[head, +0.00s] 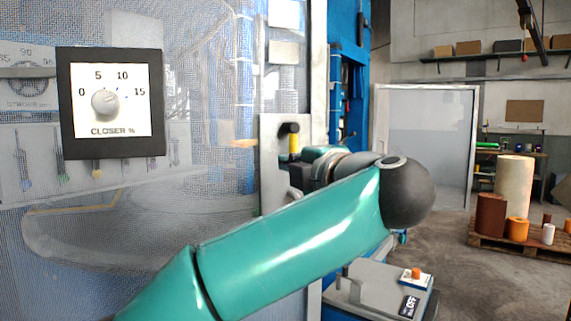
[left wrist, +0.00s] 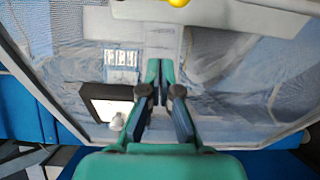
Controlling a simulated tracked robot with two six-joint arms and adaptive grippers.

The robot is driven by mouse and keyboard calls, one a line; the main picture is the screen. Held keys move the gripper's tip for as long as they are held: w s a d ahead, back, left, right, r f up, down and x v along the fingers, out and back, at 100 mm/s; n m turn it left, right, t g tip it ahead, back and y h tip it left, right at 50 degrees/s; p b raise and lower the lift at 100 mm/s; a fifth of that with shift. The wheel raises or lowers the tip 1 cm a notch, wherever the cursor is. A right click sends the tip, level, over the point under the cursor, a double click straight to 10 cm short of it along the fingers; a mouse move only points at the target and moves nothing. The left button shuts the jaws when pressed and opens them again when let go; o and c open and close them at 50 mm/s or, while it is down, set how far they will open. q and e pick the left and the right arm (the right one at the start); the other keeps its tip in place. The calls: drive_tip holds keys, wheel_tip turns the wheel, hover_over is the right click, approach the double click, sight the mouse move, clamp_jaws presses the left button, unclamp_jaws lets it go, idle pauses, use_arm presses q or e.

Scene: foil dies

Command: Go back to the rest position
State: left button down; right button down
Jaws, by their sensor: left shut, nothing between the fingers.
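My left arm crosses the head view from the lower left and bends back towards the mesh guard (head: 220,190). In the left wrist view my left gripper (left wrist: 160,70) has its two fingertips together with nothing between them. It points towards the mesh guard, and a clear gap to it cannot be judged. In the head view its fingers are largely hidden beside the grey plate (head: 270,135) with a black-and-yellow handle (head: 294,143). A yellow piece (left wrist: 178,2) shows at the top edge of the wrist view. My right gripper is in neither view.
A dial panel (head: 68,135) marked "CLOSER %" hangs at left, its knob (head: 105,102) pale grey. A grey control box (head: 365,292) with an orange button stands below my arm. A pallet (head: 490,238) with rolls stands on open floor at right.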

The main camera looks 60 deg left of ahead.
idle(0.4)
